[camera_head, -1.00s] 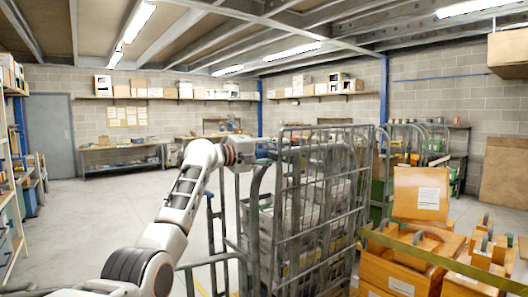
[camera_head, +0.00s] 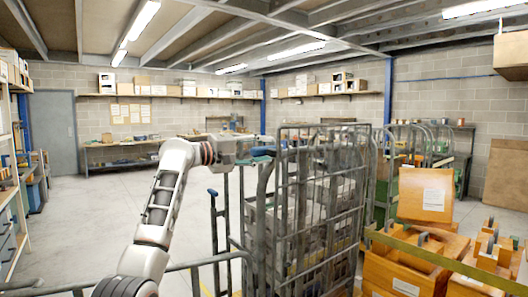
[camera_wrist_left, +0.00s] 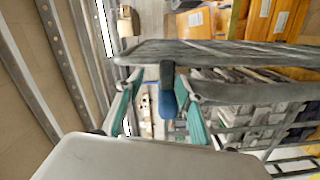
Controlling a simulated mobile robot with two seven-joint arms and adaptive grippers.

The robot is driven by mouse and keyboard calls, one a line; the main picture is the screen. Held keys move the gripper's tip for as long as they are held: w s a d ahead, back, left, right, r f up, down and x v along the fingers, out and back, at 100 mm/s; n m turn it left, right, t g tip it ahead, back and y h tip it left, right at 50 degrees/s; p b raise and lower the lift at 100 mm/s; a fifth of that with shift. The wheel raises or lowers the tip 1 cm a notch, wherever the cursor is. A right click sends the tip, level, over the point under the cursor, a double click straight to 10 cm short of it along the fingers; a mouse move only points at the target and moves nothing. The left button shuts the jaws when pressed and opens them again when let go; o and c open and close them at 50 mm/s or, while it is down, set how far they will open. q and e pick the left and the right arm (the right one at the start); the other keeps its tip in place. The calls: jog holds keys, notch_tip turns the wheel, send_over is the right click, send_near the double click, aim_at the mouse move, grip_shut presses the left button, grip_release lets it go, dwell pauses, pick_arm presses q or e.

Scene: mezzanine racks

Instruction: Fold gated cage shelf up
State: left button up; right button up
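A grey metal roll cage (camera_head: 318,200) stands in front of me with mesh sides and grey crates inside. My left gripper (camera_head: 263,157), with teal fingers, is at the cage's near left upper edge in the head view. In the left wrist view its two teal fingers (camera_wrist_left: 160,112) are spread apart. A dark bar with a blue end (camera_wrist_left: 168,98) shows between them, and I cannot tell whether they touch it. A grey cage rail (camera_wrist_left: 220,52) runs across just beyond the fingertips. I cannot make out the cage shelf clearly. My right gripper is out of view.
A blue-topped upright (camera_head: 212,193) stands left of the cage. Orange wooden boxes (camera_head: 424,194) are stacked on the right behind a yellowish rail (camera_head: 420,256). More cages (camera_head: 425,140) stand behind. Open floor (camera_head: 100,215) lies to the left.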

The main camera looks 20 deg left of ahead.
pick_arm(q)
jog(key=shift+s+a+f, duration=0.1)
jog(key=shift+s, duration=0.05)
jog(key=shift+v, duration=1.3)
jog(key=shift+s+d+v, duration=0.1)
jog(key=shift+d+v, duration=0.05)
jog(key=shift+v, duration=1.3)
jog(key=shift+s+d+v, duration=0.1)
jog(key=shift+v, duration=1.35)
jog(key=shift+p, duration=0.55)
jog(key=shift+f, duration=0.1)
